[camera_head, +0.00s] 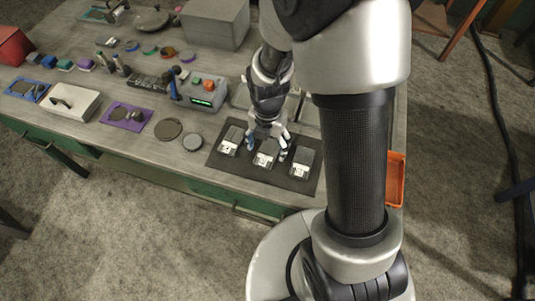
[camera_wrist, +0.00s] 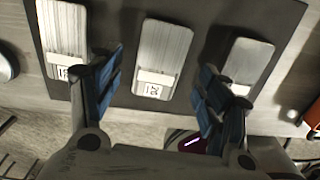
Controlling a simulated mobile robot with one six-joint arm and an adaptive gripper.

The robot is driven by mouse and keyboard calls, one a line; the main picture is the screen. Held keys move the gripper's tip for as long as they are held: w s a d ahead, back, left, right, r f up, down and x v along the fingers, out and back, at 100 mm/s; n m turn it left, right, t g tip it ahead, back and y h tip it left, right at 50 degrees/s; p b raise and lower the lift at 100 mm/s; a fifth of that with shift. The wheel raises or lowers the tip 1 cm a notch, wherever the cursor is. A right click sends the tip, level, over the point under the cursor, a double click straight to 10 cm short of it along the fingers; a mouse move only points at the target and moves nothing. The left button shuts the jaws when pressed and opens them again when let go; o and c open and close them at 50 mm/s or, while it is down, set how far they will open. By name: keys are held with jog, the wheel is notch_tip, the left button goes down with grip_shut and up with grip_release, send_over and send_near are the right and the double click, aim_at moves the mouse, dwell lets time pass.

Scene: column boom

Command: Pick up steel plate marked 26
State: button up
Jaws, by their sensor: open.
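Three grey ribbed steel plates lie in a row on a dark mat (camera_head: 214,160). The middle plate (camera_wrist: 164,50) has a white label that seems to read 26, though it is small. It also shows in the head view (camera_head: 267,150). The left plate (camera_wrist: 63,30) has a different, partly hidden label beginning with 1. The right plate's (camera_wrist: 250,60) label is hidden by a finger. My gripper (camera_wrist: 160,85) is open and empty above the mat, its blue-padded fingers on either side of the middle plate in the wrist view. In the head view my gripper (camera_head: 268,138) hangs over the row.
A grey control box (camera_head: 205,92) with a green display stands left of the mat. Round discs (camera_head: 168,129), a purple tray (camera_head: 127,114) and a white box (camera_head: 72,103) lie farther left. An orange bin (camera_head: 396,180) is at the bench's right edge. A large grey box (camera_head: 215,22) stands behind.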

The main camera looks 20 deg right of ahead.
aim_at(267, 153)
notch_tip(267, 153, down, 3)
jog(key=shift+r+b, duration=0.2)
jog(key=shift+b, duration=0.1)
jog(key=shift+c, duration=0.2)
grip_shut()
dwell(0.5)
